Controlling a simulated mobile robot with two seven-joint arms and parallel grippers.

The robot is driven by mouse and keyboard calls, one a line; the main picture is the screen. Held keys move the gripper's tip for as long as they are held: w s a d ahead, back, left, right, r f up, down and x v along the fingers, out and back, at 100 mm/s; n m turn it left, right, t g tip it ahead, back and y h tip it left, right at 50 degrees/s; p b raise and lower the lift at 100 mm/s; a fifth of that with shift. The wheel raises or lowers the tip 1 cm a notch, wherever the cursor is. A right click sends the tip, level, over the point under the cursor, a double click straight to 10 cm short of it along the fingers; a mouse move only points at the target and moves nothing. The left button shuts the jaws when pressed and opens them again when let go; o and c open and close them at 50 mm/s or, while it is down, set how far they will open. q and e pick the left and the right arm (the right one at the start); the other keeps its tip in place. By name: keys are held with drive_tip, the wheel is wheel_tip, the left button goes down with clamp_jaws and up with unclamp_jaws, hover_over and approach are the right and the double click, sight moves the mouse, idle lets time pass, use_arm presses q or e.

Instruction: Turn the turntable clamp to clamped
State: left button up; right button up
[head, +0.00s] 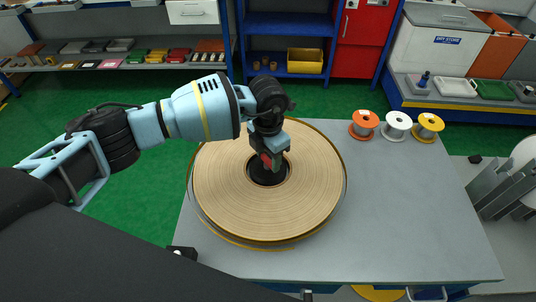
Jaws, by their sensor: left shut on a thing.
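The turntable carries a large pale tan roll of wound tape (225,190) and stands on the left part of a grey table. At its centre is a dark hub with the clamp (267,173); a small red part shows there. My left gripper (268,160) comes down from above onto the hub and is shut on the clamp. Its fingers and wrist hide much of the clamp, so I cannot tell its exact setting. My right gripper does not show.
Orange (364,124), white (397,125) and yellow (428,127) spools stand at the table's back right. The grey table top (410,210) is clear right of the roll. Behind, across the green floor, stand a blue shelf (287,25), a red cabinet (365,22) and a bench with bins.

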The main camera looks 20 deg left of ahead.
use_arm(q)
drive_tip(key=m, duration=0.5)
drive_tip(key=shift+b, duration=0.3)
drive_tip(key=shift+m, duration=1)
drive_tip(key=shift+r+m, duration=0.1)
drive_tip(key=shift+m, duration=0.5)
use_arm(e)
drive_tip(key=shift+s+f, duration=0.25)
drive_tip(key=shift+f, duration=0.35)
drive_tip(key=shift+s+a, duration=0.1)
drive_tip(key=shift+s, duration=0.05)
use_arm(q)
drive_tip(key=o, duration=1)
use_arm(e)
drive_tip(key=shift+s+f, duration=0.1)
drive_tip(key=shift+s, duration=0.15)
